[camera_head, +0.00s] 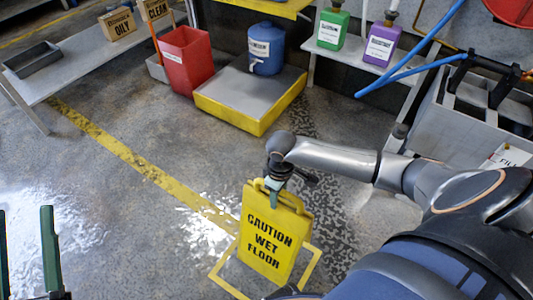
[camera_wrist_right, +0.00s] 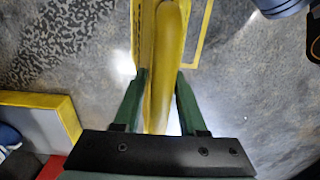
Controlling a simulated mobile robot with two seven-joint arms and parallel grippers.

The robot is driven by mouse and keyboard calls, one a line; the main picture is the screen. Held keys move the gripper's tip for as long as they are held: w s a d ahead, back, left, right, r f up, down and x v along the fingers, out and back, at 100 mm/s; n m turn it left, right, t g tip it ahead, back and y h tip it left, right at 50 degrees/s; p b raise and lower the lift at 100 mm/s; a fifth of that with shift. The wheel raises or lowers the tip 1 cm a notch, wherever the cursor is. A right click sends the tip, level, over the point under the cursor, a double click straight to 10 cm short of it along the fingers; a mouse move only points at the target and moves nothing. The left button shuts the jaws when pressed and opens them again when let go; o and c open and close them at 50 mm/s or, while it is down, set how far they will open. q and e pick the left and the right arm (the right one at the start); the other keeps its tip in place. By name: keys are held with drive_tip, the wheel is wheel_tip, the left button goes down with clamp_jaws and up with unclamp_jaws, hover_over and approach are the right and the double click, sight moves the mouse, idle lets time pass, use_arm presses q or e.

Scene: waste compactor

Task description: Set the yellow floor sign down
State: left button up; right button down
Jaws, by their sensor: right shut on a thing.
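The yellow floor sign (camera_head: 268,240), lettered "CAUTION WET FLOOR", is upright at the lower middle of the head view. My right gripper (camera_head: 272,188) is shut on its top handle from above. In the right wrist view, the sign's yellow top (camera_wrist_right: 163,60) runs between the green fingers of my right gripper (camera_wrist_right: 157,100). A yellow outlined square (camera_head: 312,262) is marked on the floor around the sign's lower part. I cannot tell whether the sign's bottom touches the floor. My left gripper (camera_head: 27,240) is open and empty at the lower left.
Wet, shiny patches (camera_head: 205,225) lie left of the sign. A yellow floor line (camera_head: 140,165) runs diagonally toward it. Behind are a yellow-edged platform (camera_head: 235,115) with a blue container (camera_head: 266,50), and a red bin (camera_head: 185,60). Blue pipes (camera_head: 410,75) are at the right.

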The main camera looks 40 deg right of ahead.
sight(267, 230)
drive_tip(key=shift+a+f+b, duration=0.35)
drive_tip(key=shift+a+f, duration=0.3)
drive_tip(key=shift+f, duration=0.25)
drive_tip(key=shift+s+a+f+b, duration=0.2)
drive_tip(key=shift+a+f+b, duration=0.35)
drive_tip(key=shift+a+f, duration=0.45)
drive_tip(key=shift+s+a+f, duration=0.1)
drive_tip(key=shift+a+f, duration=0.25)
drive_tip(key=shift+f, duration=0.3)
drive_tip(key=f, duration=0.1)
drive_tip(key=f+b, duration=0.2)
drive_tip(key=shift+s+a+f, duration=0.1)
drive_tip(key=shift+a+f, duration=0.2)
use_arm(q)
drive_tip(key=s+m+h, duration=0.1)
drive_tip(key=s+r+m+h, duration=0.1)
drive_tip(key=h, duration=0.1)
drive_tip(key=s+m+h, duration=0.1)
drive_tip(key=shift+s+d+r+h, duration=0.25)
drive_tip(key=shift+s+d+h, duration=0.15)
use_arm(e)
drive_tip(key=shift+c, duration=2.3)
unclamp_jaws()
